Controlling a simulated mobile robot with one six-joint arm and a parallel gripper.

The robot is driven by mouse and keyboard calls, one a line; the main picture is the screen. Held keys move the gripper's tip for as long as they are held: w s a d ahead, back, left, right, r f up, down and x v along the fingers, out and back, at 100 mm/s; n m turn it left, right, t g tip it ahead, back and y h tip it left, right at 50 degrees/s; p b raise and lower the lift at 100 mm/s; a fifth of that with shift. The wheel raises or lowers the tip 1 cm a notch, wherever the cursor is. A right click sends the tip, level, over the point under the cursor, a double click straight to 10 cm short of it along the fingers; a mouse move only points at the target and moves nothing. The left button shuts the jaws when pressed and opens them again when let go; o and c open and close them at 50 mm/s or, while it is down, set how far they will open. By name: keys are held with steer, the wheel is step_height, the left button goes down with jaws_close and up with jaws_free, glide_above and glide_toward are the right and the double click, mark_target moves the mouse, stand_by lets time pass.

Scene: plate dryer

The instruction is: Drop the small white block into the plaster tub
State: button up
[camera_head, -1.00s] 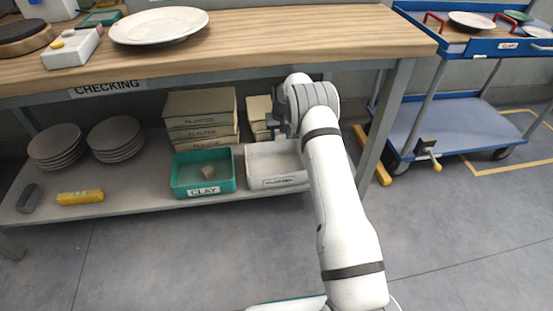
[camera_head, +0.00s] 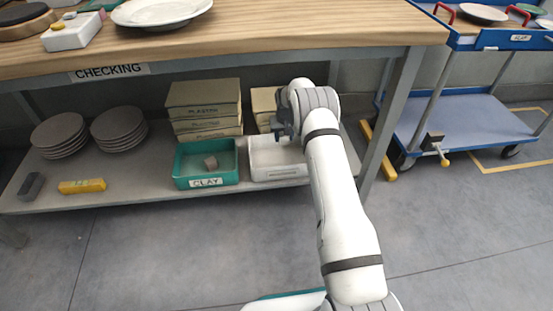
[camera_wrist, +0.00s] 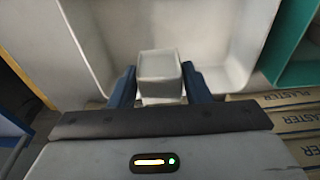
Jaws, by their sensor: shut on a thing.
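The small white block (camera_wrist: 159,70) is between the two dark fingers of my gripper (camera_wrist: 158,83) in the wrist view. The gripper is shut on it, and the white plaster tub (camera_wrist: 219,32) lies behind and around the block in that view. In the head view, the plaster tub (camera_head: 277,172) stands on the lower shelf, right of the green clay tub. My gripper (camera_head: 283,133) is at the tub, over its right part. The block is not discernible in the head view. How high the block is above the tub floor I cannot tell.
The green clay tub (camera_head: 205,182), with a small brownish block (camera_head: 211,162) in it, stands just left. Stacked plaster boxes (camera_head: 204,100) are behind. The bench top (camera_head: 300,35) overhangs the lower shelf (camera_head: 130,184), and a table leg (camera_head: 391,120) is right of my arm.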

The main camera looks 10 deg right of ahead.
steer(key=o, duration=1.1)
steer(key=shift+r, duration=0.1)
steer(key=r+p, duration=0.1)
steer(key=r, duration=0.1)
steer(key=r+p, duration=0.1)
steer(key=r, duration=0.2)
steer(key=s+r+p, duration=0.1)
steer(key=r, duration=0.1)
steer(key=shift+r, duration=0.3)
